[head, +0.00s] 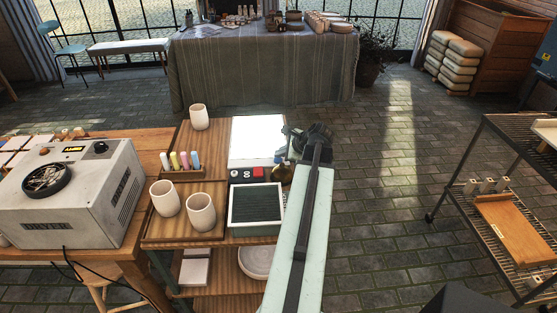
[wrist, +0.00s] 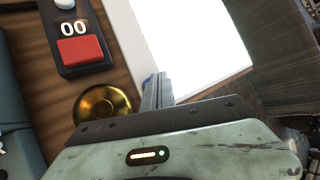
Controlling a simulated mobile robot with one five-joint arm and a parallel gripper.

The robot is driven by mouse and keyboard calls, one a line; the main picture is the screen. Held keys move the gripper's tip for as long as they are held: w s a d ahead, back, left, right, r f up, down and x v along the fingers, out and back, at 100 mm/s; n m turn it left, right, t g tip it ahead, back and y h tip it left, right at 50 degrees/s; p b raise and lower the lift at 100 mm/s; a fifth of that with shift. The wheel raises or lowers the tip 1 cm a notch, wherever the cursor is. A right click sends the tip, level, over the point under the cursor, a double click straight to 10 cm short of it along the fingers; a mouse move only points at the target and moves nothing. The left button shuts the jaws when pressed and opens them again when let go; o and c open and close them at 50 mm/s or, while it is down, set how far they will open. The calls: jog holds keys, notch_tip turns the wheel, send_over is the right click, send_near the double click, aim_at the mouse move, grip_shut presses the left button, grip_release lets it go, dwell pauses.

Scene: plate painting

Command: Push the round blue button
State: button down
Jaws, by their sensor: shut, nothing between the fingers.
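No clearly blue round button shows. A black control box (head: 247,175) sits at the front edge of the white lit panel. In the wrist view the box (wrist: 88,70) carries a red square button (wrist: 80,49), a "00" display (wrist: 74,27) and a pale round button (wrist: 65,3), cut off by the top edge; its colour is hard to tell. My gripper (head: 305,140) is shut and empty, at the panel's right side. In the wrist view my gripper (wrist: 156,88) is right of the box and apart from it.
A brass dome (wrist: 103,104) stands between the box and my gripper. The white lit panel (head: 257,138) lies behind the box. A green-framed tray (head: 257,208) lies in front. Cups (head: 201,211) and coloured sticks (head: 184,161) stand to the left.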

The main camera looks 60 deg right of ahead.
aim_at(280, 161)
jog(key=shift+f+b, duration=0.4)
jog(key=shift+f, duration=0.05)
jog(key=shift+r, duration=0.15)
jog(key=shift+r+p, duration=0.85)
jog(key=shift+p, duration=0.15)
notch_tip(280, 161, up, 6)
jog(key=p, duration=0.6)
